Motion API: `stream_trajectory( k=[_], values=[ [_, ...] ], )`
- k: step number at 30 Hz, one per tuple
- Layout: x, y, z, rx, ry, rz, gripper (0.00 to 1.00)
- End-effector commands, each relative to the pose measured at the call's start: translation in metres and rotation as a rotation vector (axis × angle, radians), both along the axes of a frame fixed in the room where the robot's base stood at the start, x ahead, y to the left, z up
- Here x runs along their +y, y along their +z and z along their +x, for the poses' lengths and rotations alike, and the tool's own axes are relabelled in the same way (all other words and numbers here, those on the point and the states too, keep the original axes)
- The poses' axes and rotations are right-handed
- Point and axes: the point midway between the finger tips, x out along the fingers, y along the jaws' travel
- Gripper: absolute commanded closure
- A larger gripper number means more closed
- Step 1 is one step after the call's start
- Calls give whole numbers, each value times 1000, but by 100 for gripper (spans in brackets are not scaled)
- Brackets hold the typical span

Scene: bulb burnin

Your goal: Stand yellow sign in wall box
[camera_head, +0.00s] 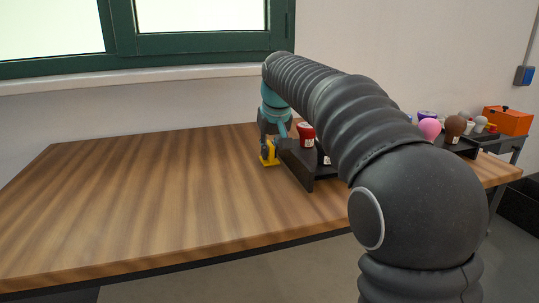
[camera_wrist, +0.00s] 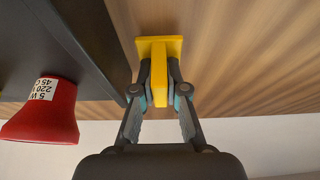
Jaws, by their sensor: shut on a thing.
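The yellow sign (camera_wrist: 158,78) is between the fingertips of my gripper (camera_wrist: 160,88) in the wrist view. My gripper is shut on its upright part, and its flat base plate lies beyond the fingertips. In the head view the yellow sign (camera_head: 268,153) is at the wooden table, beside the left end of a dark rack. I cannot tell whether its base touches the table. My gripper (camera_head: 269,142) is just above it there, partly hidden by its own wrist. I cannot make out a wall box for certain; a small blue box (camera_head: 523,75) is on the right wall.
The dark rack (camera_head: 297,165) holds a red bulb (camera_head: 306,133), which the wrist view also shows close to my gripper (camera_wrist: 45,112). Several more bulbs and an orange box (camera_head: 508,120) stand at the right. The table's left half (camera_head: 130,200) is clear. A green-framed window is behind.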

Motion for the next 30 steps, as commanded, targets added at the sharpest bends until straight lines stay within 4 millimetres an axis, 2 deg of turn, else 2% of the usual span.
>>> stream_trajectory(
  k=[3, 14, 15, 18, 26, 30],
  values=[
    [0, -8, 0, 0, 0, 0, 100],
    [0, -11, 0, -1, 0, 0, 100],
    [0, -11, 0, -1, 0, 0, 83],
    [0, -11, 0, -1, 0, 0, 62],
    [0, -10, 0, -1, 0, 0, 62],
    [-1, -3, -1, -2, 0, 1, 62]
  ],
)
